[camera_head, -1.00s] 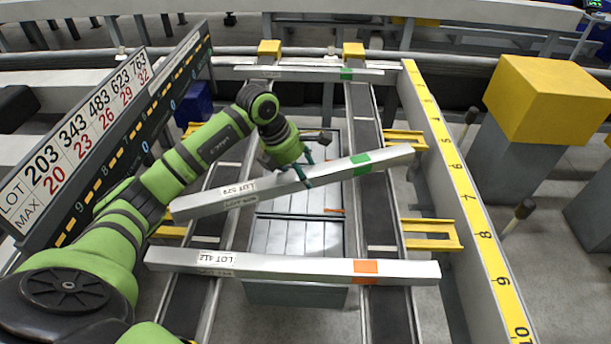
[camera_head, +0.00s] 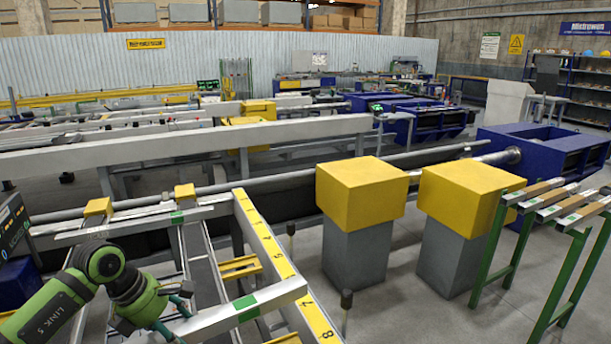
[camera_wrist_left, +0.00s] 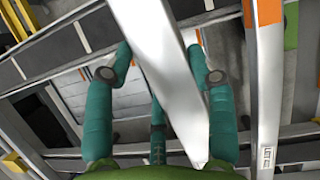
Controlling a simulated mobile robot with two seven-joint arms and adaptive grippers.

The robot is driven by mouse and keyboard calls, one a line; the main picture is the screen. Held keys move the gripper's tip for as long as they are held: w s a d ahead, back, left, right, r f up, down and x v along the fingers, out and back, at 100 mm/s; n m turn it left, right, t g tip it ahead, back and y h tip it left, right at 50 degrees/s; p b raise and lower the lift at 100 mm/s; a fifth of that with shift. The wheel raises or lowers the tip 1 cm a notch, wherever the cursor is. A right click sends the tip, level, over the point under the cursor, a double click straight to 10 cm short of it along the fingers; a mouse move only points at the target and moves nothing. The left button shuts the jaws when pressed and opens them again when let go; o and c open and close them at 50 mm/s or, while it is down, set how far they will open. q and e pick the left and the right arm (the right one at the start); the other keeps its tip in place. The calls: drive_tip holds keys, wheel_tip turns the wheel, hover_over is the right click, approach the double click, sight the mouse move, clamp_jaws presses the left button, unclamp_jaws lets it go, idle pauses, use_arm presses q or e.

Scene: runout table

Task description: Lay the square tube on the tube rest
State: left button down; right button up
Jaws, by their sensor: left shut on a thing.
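My left gripper (camera_head: 176,314) is shut on a grey square tube (camera_head: 275,294) at the lower left of the head view. The tube has a green band and slants up to the right, across the runout table toward the yellow ruler edge. In the left wrist view the tube (camera_wrist_left: 165,75) passes between the teal fingers (camera_wrist_left: 158,78). The tube rest (camera_head: 492,245), a green-legged stand, is at the far right. Several tubes with green or brown bands lie on its top; its right side is cut off. My right gripper is not in view.
Another green-banded tube (camera_head: 140,222) lies across the table's far end. An orange-banded tube (camera_wrist_left: 265,95) lies below in the wrist view. Two yellow-topped grey pillars (camera_head: 360,235) (camera_head: 455,240) stand between table and rest. The yellow numbered ruler (camera_head: 275,255) edges the table.

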use_arm(q)
drive_tip(key=s+d+r+m+g+y, duration=0.1)
drive_tip(key=s+d+m, duration=0.4)
drive_tip(key=m, duration=0.7)
drive_tip(key=s+d+r+m+g+y, duration=0.1)
drive_tip(key=s+d+m+g+y, duration=0.1)
drive_tip(key=s+d+m+g, duration=0.3)
drive_tip(key=s+m+g, duration=0.1)
drive_tip(key=s+m, duration=0.3)
drive_tip(key=m, duration=0.4)
drive_tip(key=shift+s+d+r+y, duration=0.2)
drive_tip(key=shift+d+r+y, duration=0.05)
drive_tip(key=shift+d+y, duration=0.15)
drive_tip(key=shift+f, duration=0.1)
